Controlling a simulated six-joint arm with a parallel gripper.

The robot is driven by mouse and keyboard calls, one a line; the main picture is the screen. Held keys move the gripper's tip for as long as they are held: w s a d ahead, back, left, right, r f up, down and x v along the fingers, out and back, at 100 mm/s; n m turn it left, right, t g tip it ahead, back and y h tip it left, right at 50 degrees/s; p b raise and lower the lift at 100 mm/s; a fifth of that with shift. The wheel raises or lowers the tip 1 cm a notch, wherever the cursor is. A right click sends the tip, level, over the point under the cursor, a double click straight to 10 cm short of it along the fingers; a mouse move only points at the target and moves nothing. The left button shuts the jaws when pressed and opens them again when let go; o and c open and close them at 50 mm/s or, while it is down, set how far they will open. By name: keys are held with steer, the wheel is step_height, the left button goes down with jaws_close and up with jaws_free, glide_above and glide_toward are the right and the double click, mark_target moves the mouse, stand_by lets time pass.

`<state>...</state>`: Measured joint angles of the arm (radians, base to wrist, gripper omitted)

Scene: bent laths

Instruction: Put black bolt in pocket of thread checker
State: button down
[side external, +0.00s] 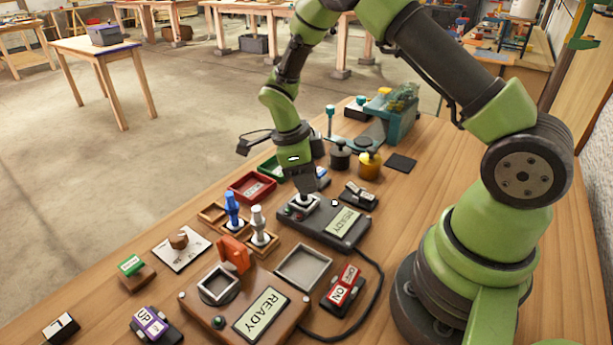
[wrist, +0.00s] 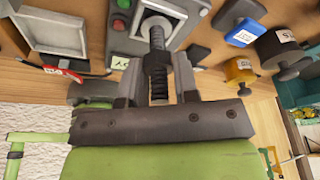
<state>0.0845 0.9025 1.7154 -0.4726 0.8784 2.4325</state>
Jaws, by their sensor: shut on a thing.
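The thread checker (side external: 333,228) is a dark grey box with a lit READY display, near the middle of the bench. Its pale pocket (side external: 299,206) is at its far left part; in the wrist view the light-rimmed pocket (wrist: 177,13) is at the top centre. My gripper (side external: 308,190) is low over that pocket. In the wrist view my gripper (wrist: 157,68) is shut on the black bolt (wrist: 157,62), a dark threaded rod with a wider nut-like part. The bolt's far end overlaps the pocket opening; I cannot tell how deep it sits.
A brown box with a READY display (side external: 262,314) and orange lever (side external: 233,255) stands nearer the camera. A rack holds a blue peg (side external: 232,209) and a white peg (side external: 258,225). A red tray (side external: 251,187), yellow pot (side external: 369,167) and teal bin (side external: 397,118) stand behind. A cable (side external: 379,290) curves right.

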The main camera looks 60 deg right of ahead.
steer(key=shift+f, duration=0.1)
steer(key=c, duration=0.9)
jaws_free()
steer(key=shift+o, duration=0.2)
steer(key=s+a+r+n+t+y, duration=0.1)
steer(key=a+r+n, duration=0.15)
steer(key=r, duration=0.75)
steer(key=a+r+n+t, duration=0.15)
steer(key=r+n, duration=0.25)
steer(key=r, duration=0.5)
steer(key=s+a+r+n+t+y, duration=0.1)
steer(key=s+a+r+n+t, duration=0.1)
steer(key=s+n, duration=0.5)
steer(key=s+a+r+n+t+y, duration=0.1)
steer(key=s+n+t, duration=0.4)
steer(key=n, duration=0.6)
steer(key=shift+s+a+r+n+y, duration=0.35)
steer(key=shift+s+a+r, duration=0.15)
steer(key=shift+s+r, duration=0.85)
